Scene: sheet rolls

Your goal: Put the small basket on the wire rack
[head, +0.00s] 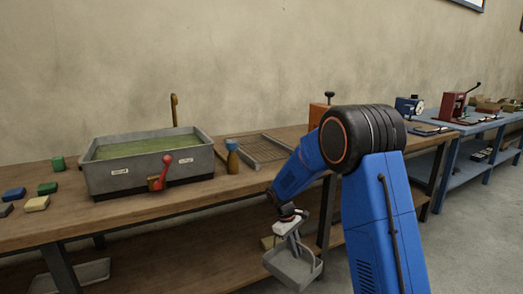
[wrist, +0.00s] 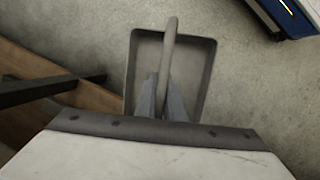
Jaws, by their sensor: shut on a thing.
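The small basket (head: 292,268) is a grey open tray with an upright handle. It hangs from my gripper (head: 290,222) in front of the bench's front edge, below the tabletop. In the wrist view the basket (wrist: 204,75) shows from above, and my gripper (wrist: 163,98) is shut on its handle (wrist: 170,45). The basket looks empty where I can see into it. The wire rack (head: 262,148) lies flat on the bench top, behind my arm, with its right part partly hidden. The visible part of the rack is bare.
A grey vat (head: 150,165) of green liquid with a red-handled valve stands on the wooden bench (head: 120,213). A blue-capped bottle (head: 232,158) stands between vat and rack. An orange device (head: 318,115) is behind my arm. Coloured blocks (head: 48,188) lie at left. A lower shelf runs underneath.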

